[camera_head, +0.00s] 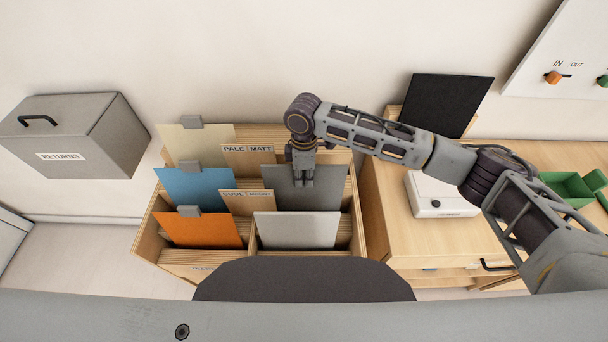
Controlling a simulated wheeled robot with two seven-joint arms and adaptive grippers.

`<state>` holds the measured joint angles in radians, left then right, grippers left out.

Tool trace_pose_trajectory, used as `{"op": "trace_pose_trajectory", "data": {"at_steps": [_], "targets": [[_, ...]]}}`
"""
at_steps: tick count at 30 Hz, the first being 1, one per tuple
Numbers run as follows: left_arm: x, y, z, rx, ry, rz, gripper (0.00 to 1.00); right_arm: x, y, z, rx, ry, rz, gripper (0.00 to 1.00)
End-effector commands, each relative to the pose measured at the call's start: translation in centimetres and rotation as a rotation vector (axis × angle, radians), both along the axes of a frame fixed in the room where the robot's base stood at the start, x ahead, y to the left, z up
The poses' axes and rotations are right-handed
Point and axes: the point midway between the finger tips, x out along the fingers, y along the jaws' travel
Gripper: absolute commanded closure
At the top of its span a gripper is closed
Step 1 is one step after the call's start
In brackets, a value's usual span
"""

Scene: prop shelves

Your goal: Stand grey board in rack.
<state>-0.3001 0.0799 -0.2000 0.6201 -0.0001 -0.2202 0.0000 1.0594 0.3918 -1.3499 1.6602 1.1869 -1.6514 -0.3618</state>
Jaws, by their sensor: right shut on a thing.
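The wooden rack (150,232) stands against the wall, with slots in a left and a right column. My right gripper (303,184) reaches down over the right column and is shut on the top edge of a mid-grey board (325,196). That grey board is upright in the middle of the right column, behind a lighter grey board (297,231). Its lower edge is hidden by the lighter board, so I cannot tell whether it rests on the rack floor. My left gripper is not in view.
Cream (184,147), blue (195,190) and orange (200,232) boards with grey clips stand in the left column. A grey RETURNS box (95,140) is at the left. A wooden cabinet (400,220) with a white device (440,197) and black panel (443,103) is right.

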Motion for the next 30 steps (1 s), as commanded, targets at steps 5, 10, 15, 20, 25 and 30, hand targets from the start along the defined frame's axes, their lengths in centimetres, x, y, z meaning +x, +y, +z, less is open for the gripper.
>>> {"op": "trace_pose_trajectory", "data": {"at_steps": [5,10,15,20,25,30], "targets": [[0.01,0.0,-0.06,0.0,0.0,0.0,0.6,-0.01,0.01,-0.34,0.0,0.0,0.0,1.0],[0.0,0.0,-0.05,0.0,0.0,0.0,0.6,0.0,0.0,-0.38,0.0,0.0,0.0,1.0],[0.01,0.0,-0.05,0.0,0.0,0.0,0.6,0.01,0.0,-0.37,0.0,0.0,0.0,0.88],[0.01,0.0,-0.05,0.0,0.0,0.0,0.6,0.01,-0.01,-0.36,0.0,0.0,0.0,0.67],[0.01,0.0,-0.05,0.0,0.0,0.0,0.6,0.01,-0.01,-0.36,0.0,0.0,0.0,0.67],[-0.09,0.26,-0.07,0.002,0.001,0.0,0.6,0.01,-0.01,-0.32,0.0,0.0,0.0,0.67]]}}
